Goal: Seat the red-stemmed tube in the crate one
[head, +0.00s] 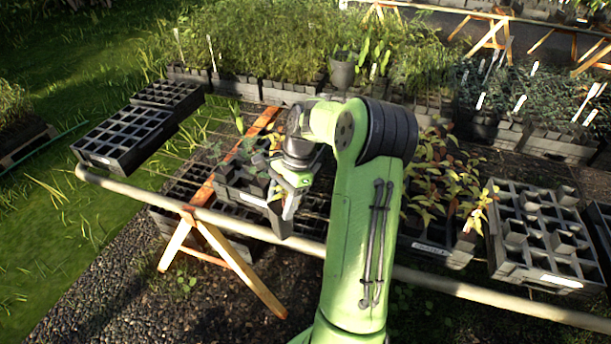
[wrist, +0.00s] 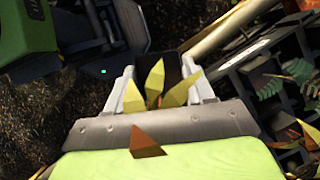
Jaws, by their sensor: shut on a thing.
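My gripper (head: 290,205) is shut on a dark tube (head: 275,213), held in front of the rail. In the wrist view, my gripper (wrist: 168,85) has pale fingers on either side of the dark tube (wrist: 172,68). Yellow-green and orange leaves (wrist: 154,84) rise from it; the stem colour is too small to tell. A crate of red- and yellow-leaved plants (head: 430,190) stands right of my arm, partly hidden by it. A dark crate (head: 232,180) lies just behind my gripper. I cannot tell which crate is crate one.
A pale rail (head: 215,217) runs along the front of the bench. An empty-celled crate (head: 115,150) stands at the left end. A crate with several grey tubes (head: 540,225) stands at the right. Dense green seedlings (head: 265,40) fill the back. Gravel lies below the rail.

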